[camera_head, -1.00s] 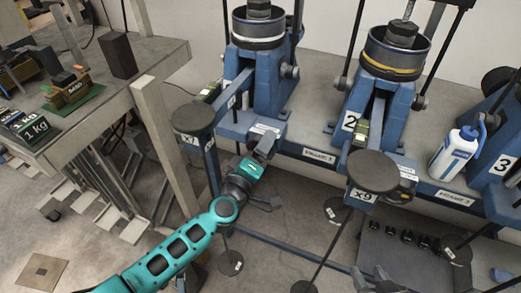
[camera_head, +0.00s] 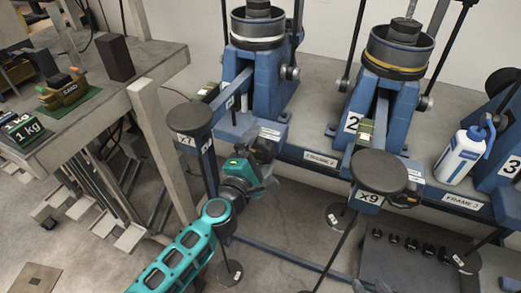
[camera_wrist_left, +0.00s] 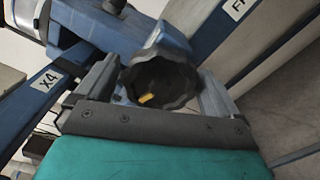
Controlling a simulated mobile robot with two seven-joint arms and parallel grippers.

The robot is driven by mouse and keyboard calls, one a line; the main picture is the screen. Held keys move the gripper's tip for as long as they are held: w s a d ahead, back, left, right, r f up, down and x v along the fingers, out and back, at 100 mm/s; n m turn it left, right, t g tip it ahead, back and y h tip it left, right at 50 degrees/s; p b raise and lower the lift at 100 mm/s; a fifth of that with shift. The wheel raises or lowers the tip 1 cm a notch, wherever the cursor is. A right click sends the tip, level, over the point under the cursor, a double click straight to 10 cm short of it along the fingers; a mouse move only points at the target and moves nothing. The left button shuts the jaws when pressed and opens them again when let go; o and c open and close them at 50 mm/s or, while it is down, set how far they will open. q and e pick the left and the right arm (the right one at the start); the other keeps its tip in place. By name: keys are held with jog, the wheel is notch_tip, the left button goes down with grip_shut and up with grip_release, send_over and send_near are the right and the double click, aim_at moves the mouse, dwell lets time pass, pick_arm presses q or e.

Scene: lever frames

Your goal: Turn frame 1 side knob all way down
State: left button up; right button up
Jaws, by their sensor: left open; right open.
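The side knob (camera_wrist_left: 160,80) of frame 1 is black and lobed, with a yellow mark on its face. It fills the middle of the left wrist view, on a blue block. My left gripper (camera_wrist_left: 158,92) is open, with one grey finger on either side of the knob. I cannot tell whether the fingers touch it.
A lever end pad (camera_head: 190,118) stands left of my left gripper. Frame 2 (camera_head: 375,110), with an X9 pad (camera_head: 378,172), stands to the right. A white and blue bottle (camera_head: 460,152) is on the ledge. A workbench (camera_head: 150,75) is at left.

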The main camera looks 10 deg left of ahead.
pick_arm(q)
jog(key=shift+s+a, duration=0.2)
jog(key=shift+s, duration=0.8)
jog(key=shift+s+a, duration=0.15)
jog(key=shift+s, duration=0.85)
jog(key=shift+s+a, duration=0.2)
jog(key=shift+s, duration=0.8)
